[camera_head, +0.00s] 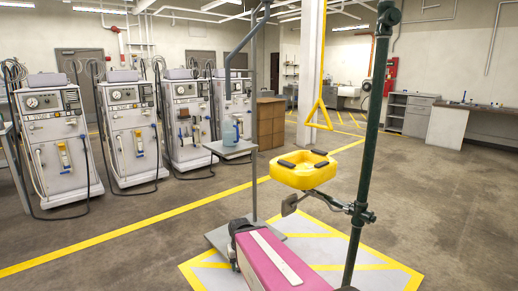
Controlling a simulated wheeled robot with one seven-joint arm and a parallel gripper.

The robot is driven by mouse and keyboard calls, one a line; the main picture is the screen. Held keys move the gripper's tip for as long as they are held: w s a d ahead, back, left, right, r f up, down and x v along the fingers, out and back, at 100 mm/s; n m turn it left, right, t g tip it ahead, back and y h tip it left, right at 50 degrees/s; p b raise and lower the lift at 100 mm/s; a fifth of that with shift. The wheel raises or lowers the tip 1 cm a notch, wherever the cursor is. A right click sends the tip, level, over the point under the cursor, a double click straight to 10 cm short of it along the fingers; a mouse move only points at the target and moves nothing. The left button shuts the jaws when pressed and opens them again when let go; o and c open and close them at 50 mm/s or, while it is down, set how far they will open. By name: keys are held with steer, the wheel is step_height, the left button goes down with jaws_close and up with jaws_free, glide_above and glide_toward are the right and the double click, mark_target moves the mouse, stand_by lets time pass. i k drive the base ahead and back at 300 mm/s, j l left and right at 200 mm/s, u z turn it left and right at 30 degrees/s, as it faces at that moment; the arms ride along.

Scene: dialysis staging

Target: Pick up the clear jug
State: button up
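A small pale blue, see-through-looking container (229,132), which looks like the clear jug, stands upright on a small grey shelf (232,149). The shelf is on a grey post stand left of the picture's middle. The container is small in this view, so its handle and its contents cannot be made out. My gripper is not in view, and nothing shows it touching the container.
A yellow basin (291,179) on a dark green pole (368,150) stands close at the right. A pink, white-striped block (278,266) is at the bottom. Dialysis machines (133,140) line the left. Open floor (150,225) lies at the front left.

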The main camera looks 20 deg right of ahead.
mark_target(230, 128)
steer(key=i+l+u, duration=0.15)
steer(key=u, duration=0.3)
steer(key=i+l+u, duration=0.1)
steer(key=l+u, duration=0.35)
steer(key=i+l+u, duration=0.1)
steer(key=u, duration=0.35)
steer(key=k+l, duration=0.05)
steer(key=l, duration=0.05)
